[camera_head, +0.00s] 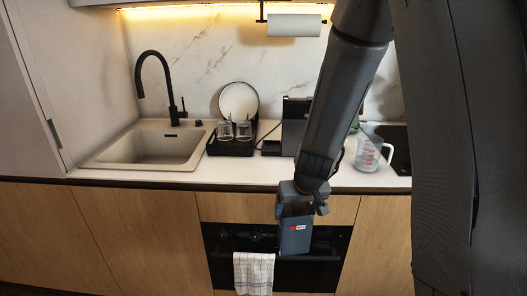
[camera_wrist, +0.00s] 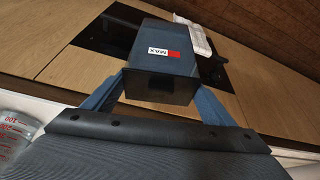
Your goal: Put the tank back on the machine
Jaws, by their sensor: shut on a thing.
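The tank (camera_head: 296,238) is a dark grey-blue box with a red and white label. My gripper (camera_head: 300,205) is shut on it and holds it in front of the counter, below the worktop edge. In the wrist view the tank (camera_wrist: 160,75) sits between the two blue fingers, and its label reads MAX. A dark machine (camera_head: 294,108), which looks like a coffee machine, stands on the counter behind my arm. My arm hides much of it, including its right side.
A measuring jug (camera_head: 368,150) stands on the counter right of my arm. A dish rack (camera_head: 232,146) with glasses and a plate (camera_head: 239,100) is left of the machine. The sink (camera_head: 150,146) is further left. A towel (camera_head: 254,272) hangs on the oven (camera_head: 225,240) below.

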